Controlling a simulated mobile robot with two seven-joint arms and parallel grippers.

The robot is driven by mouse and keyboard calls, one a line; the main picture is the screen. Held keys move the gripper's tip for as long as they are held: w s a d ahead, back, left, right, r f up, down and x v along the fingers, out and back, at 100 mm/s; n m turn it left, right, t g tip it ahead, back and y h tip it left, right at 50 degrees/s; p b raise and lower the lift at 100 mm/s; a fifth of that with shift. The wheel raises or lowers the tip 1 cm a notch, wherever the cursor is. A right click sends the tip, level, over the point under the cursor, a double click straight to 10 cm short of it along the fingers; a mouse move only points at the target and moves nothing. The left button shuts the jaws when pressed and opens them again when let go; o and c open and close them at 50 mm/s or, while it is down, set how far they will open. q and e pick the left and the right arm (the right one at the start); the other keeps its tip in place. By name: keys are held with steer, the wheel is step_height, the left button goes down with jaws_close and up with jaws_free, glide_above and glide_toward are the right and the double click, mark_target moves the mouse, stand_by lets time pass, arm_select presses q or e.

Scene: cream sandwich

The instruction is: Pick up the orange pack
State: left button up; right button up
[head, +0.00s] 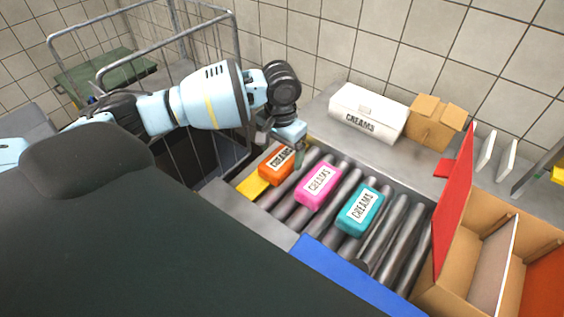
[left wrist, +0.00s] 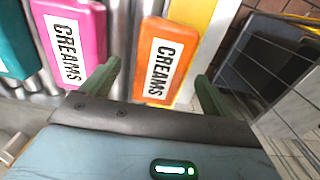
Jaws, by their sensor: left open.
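The orange pack (head: 276,165) with a white CREAMS label lies on the metal rollers at their left end. It also shows in the left wrist view (left wrist: 148,57). My left gripper (head: 284,147) is at the pack's upper side and hides part of it. In the left wrist view my left gripper (left wrist: 157,82) is open, with one green finger on each side of the orange pack's near end. I cannot tell whether they touch it. My right gripper is not in view.
A pink pack (head: 318,186) and a teal pack (head: 360,209) lie to the right on the rollers (head: 403,225). A white CREAMS box (head: 365,111) and a small cardboard box (head: 436,122) stand behind. An open carton (head: 459,240) stands at right, a wire cage (head: 185,45) at left.

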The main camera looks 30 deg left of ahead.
mark_target(281, 159)
arm_select(q)
step_height(281, 159, down, 4)
steer(key=shift+a+r, duration=0.1)
steer(key=shift+r, duration=0.1)
steer(key=c, duration=1.1)
